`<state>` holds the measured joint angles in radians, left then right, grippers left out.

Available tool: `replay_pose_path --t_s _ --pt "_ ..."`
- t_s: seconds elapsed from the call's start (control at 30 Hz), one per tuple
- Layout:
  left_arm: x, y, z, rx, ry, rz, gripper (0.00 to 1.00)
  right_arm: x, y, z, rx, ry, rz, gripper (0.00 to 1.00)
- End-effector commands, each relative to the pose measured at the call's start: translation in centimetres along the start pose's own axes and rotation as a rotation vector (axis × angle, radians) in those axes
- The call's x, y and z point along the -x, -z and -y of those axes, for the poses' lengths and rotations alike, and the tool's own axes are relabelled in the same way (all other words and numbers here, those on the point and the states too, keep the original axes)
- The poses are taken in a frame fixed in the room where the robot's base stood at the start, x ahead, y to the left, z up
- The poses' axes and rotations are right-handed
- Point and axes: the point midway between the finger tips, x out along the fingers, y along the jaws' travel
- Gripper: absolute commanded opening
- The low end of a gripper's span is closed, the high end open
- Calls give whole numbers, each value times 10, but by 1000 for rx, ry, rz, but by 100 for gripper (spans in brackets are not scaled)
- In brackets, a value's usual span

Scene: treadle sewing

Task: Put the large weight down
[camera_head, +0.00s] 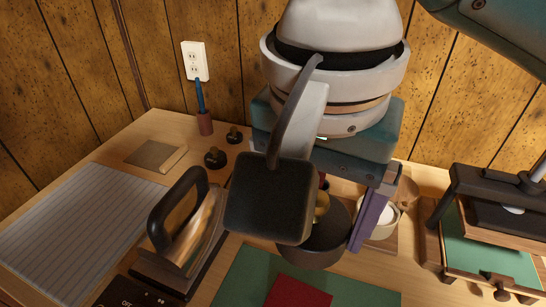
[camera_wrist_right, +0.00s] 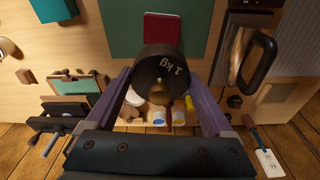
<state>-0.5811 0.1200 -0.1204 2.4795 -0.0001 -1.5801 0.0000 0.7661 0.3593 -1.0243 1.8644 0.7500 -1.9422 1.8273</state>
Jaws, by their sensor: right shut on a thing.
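The large weight (camera_head: 318,246), dark and round with a brass knob, is partly hidden behind my right wrist in the head view. My left gripper is not in view.
An iron (camera_head: 188,225) stands left of the weight. A red piece (camera_head: 298,292) lies on the mat.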

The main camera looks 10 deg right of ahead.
Motion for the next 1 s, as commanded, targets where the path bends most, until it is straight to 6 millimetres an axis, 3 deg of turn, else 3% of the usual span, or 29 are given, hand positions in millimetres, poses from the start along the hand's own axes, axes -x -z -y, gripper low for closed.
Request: replay_pose_path --t_s 0.1,0.4,1.0 --pt "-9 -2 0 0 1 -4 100 -33 -3 -1 0 -4 -1 0" --pt "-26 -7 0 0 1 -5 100 -106 -12 -1 2 -2 -1 0" --pt "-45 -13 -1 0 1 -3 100 -174 -21 0 4 0 -1 0"
